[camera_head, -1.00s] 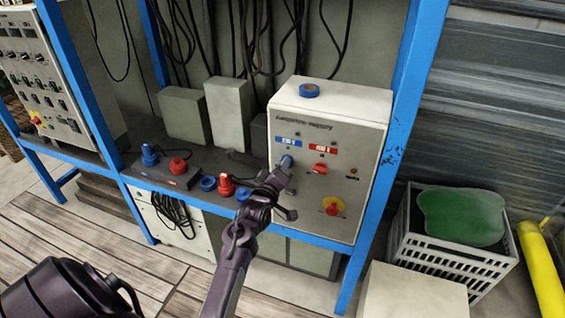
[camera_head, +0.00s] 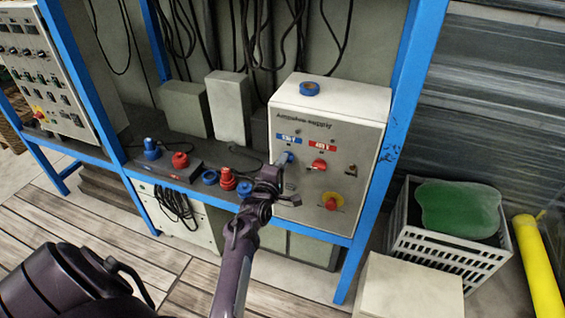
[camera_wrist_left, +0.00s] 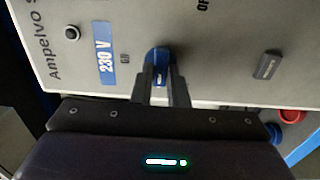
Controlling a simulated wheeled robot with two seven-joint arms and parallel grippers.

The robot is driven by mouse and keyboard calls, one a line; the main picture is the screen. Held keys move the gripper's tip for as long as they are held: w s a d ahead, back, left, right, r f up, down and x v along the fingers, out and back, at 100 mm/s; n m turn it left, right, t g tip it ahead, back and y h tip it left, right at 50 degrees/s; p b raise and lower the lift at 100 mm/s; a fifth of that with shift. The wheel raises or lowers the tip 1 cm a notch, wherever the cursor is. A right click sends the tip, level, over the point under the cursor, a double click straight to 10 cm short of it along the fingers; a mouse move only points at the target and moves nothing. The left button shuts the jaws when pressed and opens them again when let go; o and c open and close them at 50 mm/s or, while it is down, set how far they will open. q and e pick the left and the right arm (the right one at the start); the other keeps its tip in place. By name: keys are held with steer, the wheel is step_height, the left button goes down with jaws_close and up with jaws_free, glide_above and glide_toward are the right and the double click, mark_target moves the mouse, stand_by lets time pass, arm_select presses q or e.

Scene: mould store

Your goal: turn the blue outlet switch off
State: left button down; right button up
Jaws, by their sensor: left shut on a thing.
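The blue outlet switch (camera_head: 288,157) is on the front of the pale grey supply box (camera_head: 345,105), below the blue 230 V label (camera_head: 288,140). My left gripper (camera_head: 284,165) is at the panel front, shut on the switch. In the left wrist view the two dark fingers (camera_wrist_left: 161,80) stand on either side of the blue knob (camera_wrist_left: 157,55), which partly shows between their tips. The fingers hide part of the knob, and I cannot tell which setting it points to. My right gripper is not in view.
A red switch (camera_head: 318,165) sits right of the blue one, under a red label. Blue and red plugs stand on the shelf left. A blue frame post (camera_head: 398,120) stands close on the right.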

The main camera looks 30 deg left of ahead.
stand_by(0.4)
arm_select(q)
steer(key=c, duration=1.4)
jaws_free()
steer(key=shift+c, duration=0.2)
